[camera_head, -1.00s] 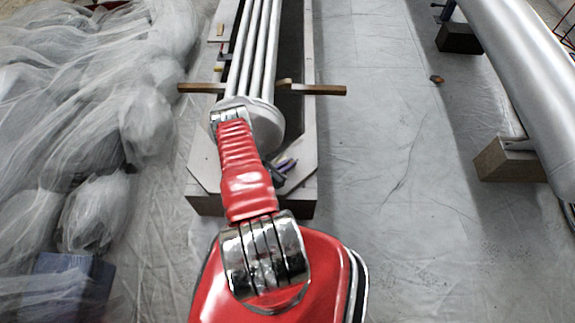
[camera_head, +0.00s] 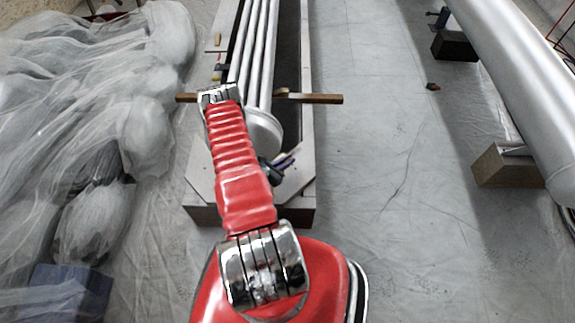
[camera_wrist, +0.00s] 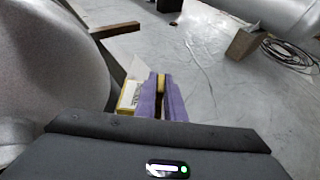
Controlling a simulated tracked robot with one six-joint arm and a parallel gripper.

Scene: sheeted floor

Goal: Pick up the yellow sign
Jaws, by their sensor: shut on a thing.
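My gripper (camera_wrist: 161,82) shows as two purple fingers in the wrist view, shut with a narrow strip of yellow between them. The yellow sign (camera_wrist: 128,96) shows beside the left finger as a small yellow-edged piece with a pale face; the fingers hide part of it. In the head view my gripper (camera_head: 284,164) is small and dark with purple tips, just right of my red arm, above the near end of the pale trough. I cannot make out the sign in that view.
A bundle of silvery pipes (camera_head: 262,60) lies in the long trough (camera_head: 307,100), with a wooden bar (camera_head: 318,98) sticking out right. Sheeted heaps (camera_head: 90,110) fill the left. A large pipe (camera_head: 520,80) rests on a block (camera_head: 508,165) at right. The floor between is mostly clear.

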